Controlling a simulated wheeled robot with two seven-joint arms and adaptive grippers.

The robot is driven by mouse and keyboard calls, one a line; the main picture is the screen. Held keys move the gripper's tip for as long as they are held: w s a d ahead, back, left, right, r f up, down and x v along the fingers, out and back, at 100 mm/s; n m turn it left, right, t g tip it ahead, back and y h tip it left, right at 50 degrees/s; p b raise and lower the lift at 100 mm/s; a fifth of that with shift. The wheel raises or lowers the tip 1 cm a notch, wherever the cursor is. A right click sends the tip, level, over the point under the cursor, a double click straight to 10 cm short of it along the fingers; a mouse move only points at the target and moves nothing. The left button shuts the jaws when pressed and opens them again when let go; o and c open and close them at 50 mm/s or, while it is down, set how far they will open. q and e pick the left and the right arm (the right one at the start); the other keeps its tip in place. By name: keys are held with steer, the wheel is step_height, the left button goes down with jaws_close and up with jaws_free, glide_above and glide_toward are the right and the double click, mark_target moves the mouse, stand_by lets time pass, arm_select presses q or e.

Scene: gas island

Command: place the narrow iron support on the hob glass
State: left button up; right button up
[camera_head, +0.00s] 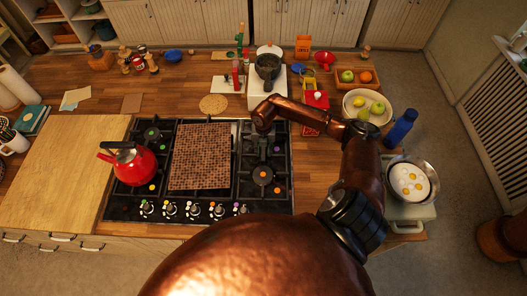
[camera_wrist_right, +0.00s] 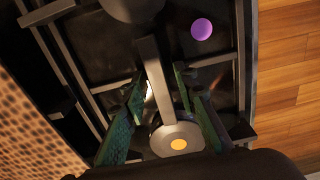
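The black hob with its glass top (camera_head: 213,207) is set in the wooden counter. A dark iron support (camera_head: 238,185) lies over the right-hand burners, and its long rails and middle bar (camera_wrist_right: 153,78) show in the right wrist view. My right gripper (camera_head: 262,140) is over this right side of the hob, pointing down. In the right wrist view its green fingers (camera_wrist_right: 160,92) stand on either side of the middle bar, with visible gaps, so it looks open. A burner with an orange dot (camera_wrist_right: 178,142) lies below. I cannot tell how far above the glass the support sits. My left gripper is out of view.
A brown mosaic board (camera_head: 201,155) covers the hob's middle. A red kettle (camera_head: 131,164) stands on the left burners. A pot on a white stand (camera_head: 268,68) is behind the hob, and a fruit bowl (camera_head: 366,106) is right. A pale wooden board (camera_head: 62,170) lies left.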

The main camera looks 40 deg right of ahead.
mark_target(264, 151)
steer(key=shift+r, duration=0.1)
steer(key=shift+w+r, duration=0.1)
steer(key=shift+r, duration=0.2)
step_height(264, 151, up, 11)
steer(key=b, duration=0.3)
steer(key=shift+r, duration=0.2)
